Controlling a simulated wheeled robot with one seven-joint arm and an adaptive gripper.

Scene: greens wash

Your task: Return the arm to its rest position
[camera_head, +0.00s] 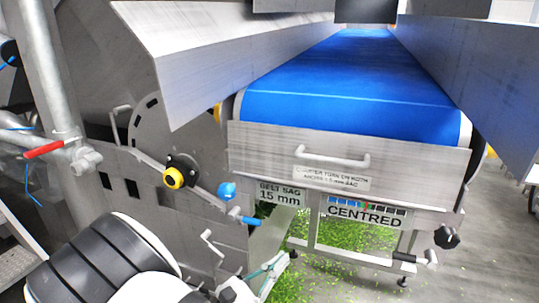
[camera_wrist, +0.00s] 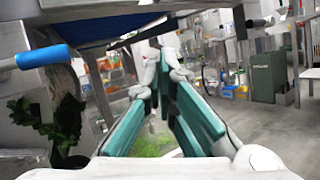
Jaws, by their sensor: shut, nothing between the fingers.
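My arm (camera_head: 110,262), black and white, comes in at the lower left of the head view. My gripper (camera_head: 278,264) is low in front of the conveyor's lower frame, with greens on the floor behind it. In the wrist view my gripper (camera_wrist: 163,60) shows its teal finger pads running forward. It is shut and holds nothing. The blue-ended handle (camera_head: 243,219) is above and left of the gripper in the head view. It also shows at upper left in the wrist view (camera_wrist: 42,57).
The blue belt (camera_head: 350,90) runs away between steel side guards. A yellow-centred knob (camera_head: 174,178), a blue knob (camera_head: 227,190), a red lever (camera_head: 44,149) and a black knob (camera_head: 446,237) stick out. Scattered greens (camera_head: 350,237) lie below. Open floor (camera_head: 490,265) is at right.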

